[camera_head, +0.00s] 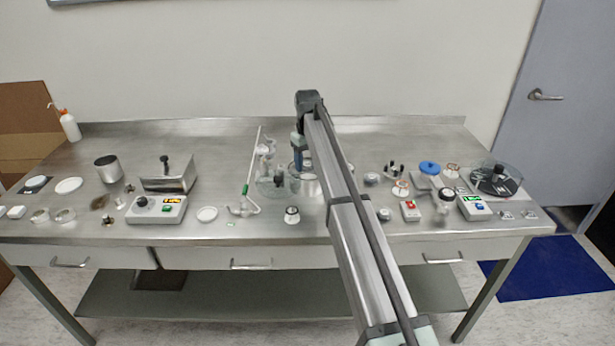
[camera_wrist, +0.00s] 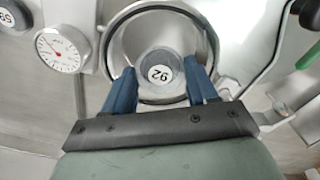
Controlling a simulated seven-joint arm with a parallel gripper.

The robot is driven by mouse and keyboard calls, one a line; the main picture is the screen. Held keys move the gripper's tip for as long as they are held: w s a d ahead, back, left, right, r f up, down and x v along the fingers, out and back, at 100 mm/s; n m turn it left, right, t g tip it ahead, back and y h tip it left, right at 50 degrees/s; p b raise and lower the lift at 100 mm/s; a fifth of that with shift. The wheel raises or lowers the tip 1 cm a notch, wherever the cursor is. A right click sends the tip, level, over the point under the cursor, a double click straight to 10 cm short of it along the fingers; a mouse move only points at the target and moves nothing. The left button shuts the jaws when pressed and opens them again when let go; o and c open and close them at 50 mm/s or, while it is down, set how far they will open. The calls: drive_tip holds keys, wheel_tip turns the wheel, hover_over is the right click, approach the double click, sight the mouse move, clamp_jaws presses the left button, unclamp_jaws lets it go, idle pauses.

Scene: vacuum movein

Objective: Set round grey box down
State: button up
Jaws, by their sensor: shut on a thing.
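The round grey box (camera_wrist: 160,72) has a white label that reads 92. In the wrist view it sits between the two blue fingers of my gripper (camera_wrist: 160,80), which is shut on it. I cannot tell whether the box touches the vessel floor. The box is hidden there behind my gripper and arm.
A white dial gauge (camera_wrist: 62,50) lies close beside the vessel in the wrist view. Another labelled grey disc (camera_wrist: 9,17) is at the corner.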

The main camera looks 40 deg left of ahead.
sight(308, 164)
drive_tip(key=shift+f, duration=2.8)
drive_tip(key=shift+f, duration=0.15)
drive_tip(key=o, duration=0.7)
drive_tip(key=shift+o, duration=0.2)
wheel_tip(308, 164, up, 12)
drive_tip(key=shift+r, duration=0.15)
drive_tip(key=shift+w+d, duration=0.1)
